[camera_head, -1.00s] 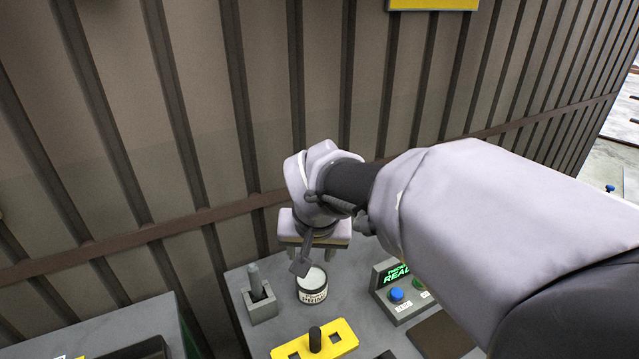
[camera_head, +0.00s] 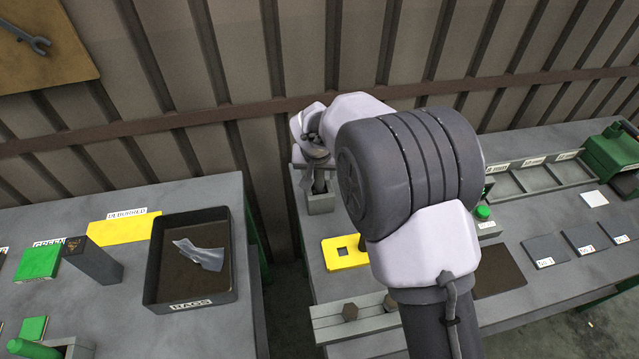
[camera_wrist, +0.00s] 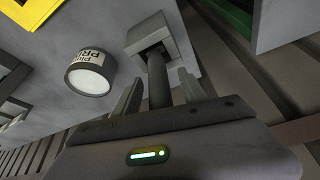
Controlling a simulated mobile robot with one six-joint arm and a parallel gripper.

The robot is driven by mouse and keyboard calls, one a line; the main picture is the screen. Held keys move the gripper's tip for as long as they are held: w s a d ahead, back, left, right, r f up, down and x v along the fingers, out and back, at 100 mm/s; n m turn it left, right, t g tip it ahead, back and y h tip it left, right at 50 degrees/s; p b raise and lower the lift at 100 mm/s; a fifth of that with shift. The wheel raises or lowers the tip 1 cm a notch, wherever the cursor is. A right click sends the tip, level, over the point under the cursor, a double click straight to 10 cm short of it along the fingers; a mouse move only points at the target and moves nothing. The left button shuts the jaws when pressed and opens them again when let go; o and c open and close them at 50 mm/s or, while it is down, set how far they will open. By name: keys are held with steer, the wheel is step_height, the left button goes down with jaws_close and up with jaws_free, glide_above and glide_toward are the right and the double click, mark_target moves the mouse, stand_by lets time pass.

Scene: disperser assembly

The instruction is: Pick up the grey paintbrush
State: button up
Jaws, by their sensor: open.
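The grey paintbrush (camera_wrist: 157,82) stands handle-out in a square grey holder (camera_wrist: 150,42) in the wrist view. Its dark grey handle lies between the two fingers of my gripper (camera_wrist: 160,76), with a visible gap on each side. The fingers are open and do not appear to touch the handle. The brush's other end is hidden inside the holder. In the head view my gripper (camera_head: 317,172) is above the holder (camera_head: 321,204) near the wall, and my arm hides much of this area.
A labelled round paint pot (camera_wrist: 91,73) stands close beside the holder. A yellow plate (camera_head: 345,252) lies in front on the bench. A rags tray (camera_head: 195,302) is on the left bench, across a gap. The ribbed wall is close behind my gripper.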

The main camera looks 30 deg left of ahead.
steer(key=shift+x, duration=0.95)
steer(key=shift+r, duration=0.15)
steer(key=shift+c, duration=0.2)
jaws_close()
